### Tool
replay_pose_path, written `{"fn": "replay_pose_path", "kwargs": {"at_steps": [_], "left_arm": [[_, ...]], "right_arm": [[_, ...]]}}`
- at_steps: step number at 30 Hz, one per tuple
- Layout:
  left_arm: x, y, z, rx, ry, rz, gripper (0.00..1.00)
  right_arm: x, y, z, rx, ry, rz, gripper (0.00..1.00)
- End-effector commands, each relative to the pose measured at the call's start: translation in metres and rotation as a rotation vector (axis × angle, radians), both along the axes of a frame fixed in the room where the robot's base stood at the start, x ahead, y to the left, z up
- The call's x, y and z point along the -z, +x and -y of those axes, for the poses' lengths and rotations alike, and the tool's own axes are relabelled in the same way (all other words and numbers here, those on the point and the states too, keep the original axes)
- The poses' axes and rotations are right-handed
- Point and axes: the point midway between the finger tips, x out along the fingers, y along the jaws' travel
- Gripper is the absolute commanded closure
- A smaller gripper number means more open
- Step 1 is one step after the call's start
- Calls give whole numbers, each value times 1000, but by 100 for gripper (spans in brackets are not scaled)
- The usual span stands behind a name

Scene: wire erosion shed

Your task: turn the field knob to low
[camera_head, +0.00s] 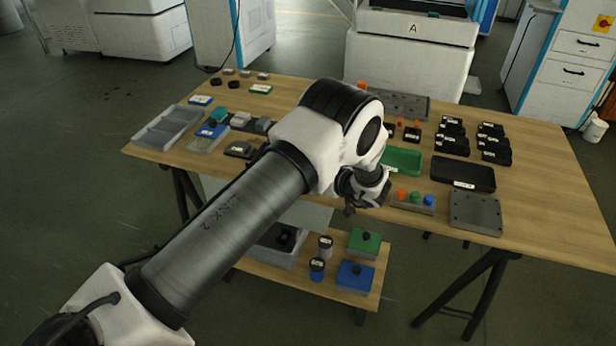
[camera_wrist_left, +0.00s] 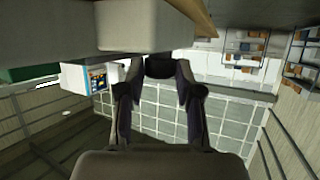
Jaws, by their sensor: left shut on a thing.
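My left gripper (camera_head: 362,200) is at the table's front edge, close to the left end of a small grey box (camera_head: 414,206) with orange, green and blue round tops. In the left wrist view its fingers (camera_wrist_left: 160,78) are shut on a small dark piece, which looks like the field knob (camera_wrist_left: 160,66), just at a pale grey block (camera_wrist_left: 145,28). No knob marking or pointer can be read, so its setting cannot be told. In the head view my wrist and fingers hide the knob. My right gripper is not in view.
The wooden table (camera_head: 545,165) holds a green tray (camera_head: 403,160), a black tray (camera_head: 463,173), a grey perforated plate (camera_head: 475,211) and several black blocks behind them. A grey tray (camera_head: 166,127) is at the left. A lower shelf (camera_head: 330,285) holds boxes and jars.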

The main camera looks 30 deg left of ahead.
Motion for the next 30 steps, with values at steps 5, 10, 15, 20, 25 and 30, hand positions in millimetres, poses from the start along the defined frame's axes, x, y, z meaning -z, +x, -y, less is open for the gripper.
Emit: {"fn": "replay_pose_path", "kwargs": {"at_steps": [5, 10, 15, 20, 25, 30], "left_arm": [[0, 2, 0, -42, 1, 1, 100], [0, 2, 0, -55, 1, 1, 100], [-1, 2, 0, -56, 1, 1, 100], [-1, 2, 0, -55, 2, 1, 51], [-1, 2, 0, -55, 2, 1, 40], [-1, 2, 0, -56, 1, 1, 40]], "right_arm": [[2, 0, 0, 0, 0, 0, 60], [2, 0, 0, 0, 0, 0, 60], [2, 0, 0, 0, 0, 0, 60], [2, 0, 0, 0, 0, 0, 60], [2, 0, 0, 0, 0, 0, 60], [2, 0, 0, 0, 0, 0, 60]]}}
